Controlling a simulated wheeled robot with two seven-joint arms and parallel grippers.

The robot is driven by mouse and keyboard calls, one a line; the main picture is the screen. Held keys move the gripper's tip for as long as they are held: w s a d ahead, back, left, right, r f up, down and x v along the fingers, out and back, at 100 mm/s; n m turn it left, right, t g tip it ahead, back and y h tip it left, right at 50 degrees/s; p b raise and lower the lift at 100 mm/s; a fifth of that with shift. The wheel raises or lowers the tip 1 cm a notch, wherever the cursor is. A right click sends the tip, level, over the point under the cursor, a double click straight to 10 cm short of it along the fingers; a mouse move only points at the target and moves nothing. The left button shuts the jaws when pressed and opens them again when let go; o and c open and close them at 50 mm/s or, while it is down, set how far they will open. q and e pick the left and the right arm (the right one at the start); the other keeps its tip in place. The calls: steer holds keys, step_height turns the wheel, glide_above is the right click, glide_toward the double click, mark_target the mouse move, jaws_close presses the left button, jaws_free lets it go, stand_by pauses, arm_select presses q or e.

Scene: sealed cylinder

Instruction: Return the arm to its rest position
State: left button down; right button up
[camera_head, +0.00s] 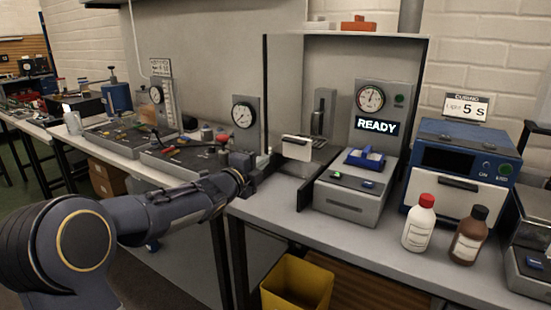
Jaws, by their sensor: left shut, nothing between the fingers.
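My left arm comes in from the lower left and reaches over the front edge of the workbench (275,205). My left gripper (245,163) is at its far end, dark and small in the picture, left of the grey tester with the lit READY sign (377,126). It is shut and holds nothing. Its fingertips are hard to make out against the dark parts behind. My right gripper does not show.
A blue curing oven (462,165), a white bottle with red cap (419,224) and a brown bottle (469,236) stand on the right. A grey box with a blue clamp (350,205) stands mid-bench. A yellow bin (297,283) is below. Trays of tools (185,160) lie left.

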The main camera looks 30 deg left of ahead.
arm_select(q)
steer(key=s+d+r+n+g+y+p, duration=0.1)
steer(key=s+d+n+g+p, duration=0.2)
steer(key=s+n, duration=0.4)
steer(key=s+r+n+g+y+p, duration=0.1)
steer(key=s+n+g+y+p, duration=0.2)
steer(key=s+n, duration=0.5)
steer(key=s+d+f+n+g+h+p, duration=0.2)
steer(key=s+d, duration=0.4)
steer(key=s, duration=0.5)
steer(key=s+d+f+n+g+h+p, duration=0.3)
steer(key=s+d, duration=0.4)
steer(key=s, duration=0.4)
step_height(320, 180, down, 2)
steer(key=shift+s+f+n+g+h+p, duration=0.3)
steer(key=shift+n+g+h, duration=0.1)
steer(key=shift+g+h, duration=0.25)
